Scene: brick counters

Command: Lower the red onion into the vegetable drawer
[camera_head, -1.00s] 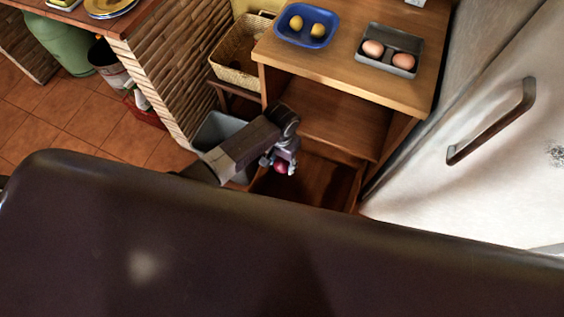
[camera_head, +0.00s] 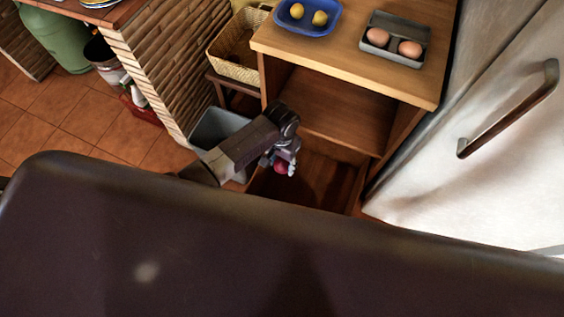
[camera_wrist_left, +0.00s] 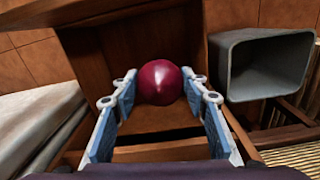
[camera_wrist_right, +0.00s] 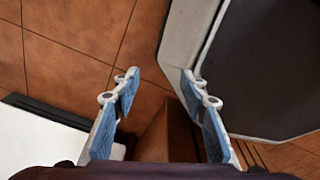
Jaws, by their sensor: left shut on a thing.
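The red onion (camera_head: 281,167) is a round, dark red bulb low in front of the wooden cabinet. My left gripper (camera_head: 284,163) is shut on it, and the left wrist view shows the onion (camera_wrist_left: 160,82) between the fingertips. The wooden vegetable drawer (camera_head: 328,189) is at the bottom of the cabinet. In the left wrist view its wooden walls and floor (camera_wrist_left: 150,120) lie behind and below the onion. I cannot tell whether the onion touches the drawer floor. My right gripper (camera_wrist_right: 160,88) is open and empty over the tiled floor.
A grey bin (camera_head: 213,128) stands close left of the drawer, below a wicker basket (camera_head: 235,58). The cabinet top holds a blue dish of yellow fruit (camera_head: 322,29) and a grey egg tray (camera_head: 378,52). A white fridge (camera_head: 510,140) stands at the right.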

